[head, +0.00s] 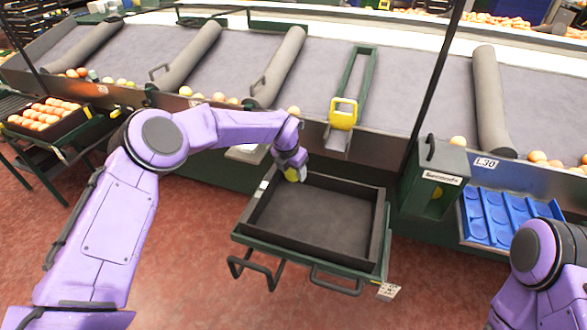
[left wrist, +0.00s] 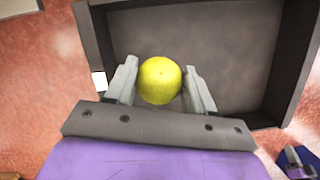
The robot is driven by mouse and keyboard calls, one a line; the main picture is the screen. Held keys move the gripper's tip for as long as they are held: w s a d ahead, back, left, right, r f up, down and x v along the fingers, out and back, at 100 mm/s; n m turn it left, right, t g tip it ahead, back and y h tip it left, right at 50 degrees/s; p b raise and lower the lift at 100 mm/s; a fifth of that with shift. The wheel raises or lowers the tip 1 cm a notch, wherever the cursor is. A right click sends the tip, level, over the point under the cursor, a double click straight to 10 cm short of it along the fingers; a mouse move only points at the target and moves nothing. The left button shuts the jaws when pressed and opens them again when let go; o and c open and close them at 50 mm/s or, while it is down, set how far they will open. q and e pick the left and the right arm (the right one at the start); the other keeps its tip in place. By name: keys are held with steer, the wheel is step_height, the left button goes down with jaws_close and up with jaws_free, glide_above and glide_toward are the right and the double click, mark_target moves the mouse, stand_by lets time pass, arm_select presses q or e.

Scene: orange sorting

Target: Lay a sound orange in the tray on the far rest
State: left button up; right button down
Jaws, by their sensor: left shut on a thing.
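My left gripper (head: 291,170) is shut on a yellow-green round fruit (left wrist: 160,80), held between both fingers. The gripper is above the left back part of a dark, empty tray (head: 325,220) on a green stand; the tray (left wrist: 220,40) also shows behind the fruit in the left wrist view. In the head view the fruit is mostly hidden by the fingers. A blue tray with round hollows (head: 508,212) lies at the right by the belt, with no fruit visible in it. Of my right arm only the upper links show at the lower right.
A crate full of oranges (head: 48,118) stands at the left. A green box labelled Seconds (head: 437,180) stands right of the dark tray. Several fruits lie along the belt's (head: 250,60) near edge, between grey rollers. A green frame with a yellow part (head: 343,113) stands behind the tray.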

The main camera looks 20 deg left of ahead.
arm_select(q)
steer(key=b, duration=0.6)
glide_above(296, 200)
steer(key=s, duration=0.1)
steer(key=f, duration=0.9)
steer(key=shift+a+f, duration=0.25)
steer(key=shift+f, duration=0.1)
steer(key=shift+f+b, duration=0.4)
steer(key=shift+f, duration=0.05)
steer(key=shift+r, duration=0.1)
steer(key=shift+d, duration=0.1)
steer(key=shift+w+f+b, duration=0.1)
steer(key=shift+f+b, duration=0.5)
steer(key=shift+b, duration=0.15)
steer(key=o, duration=1.4)
steer(key=shift+o, duration=0.2)
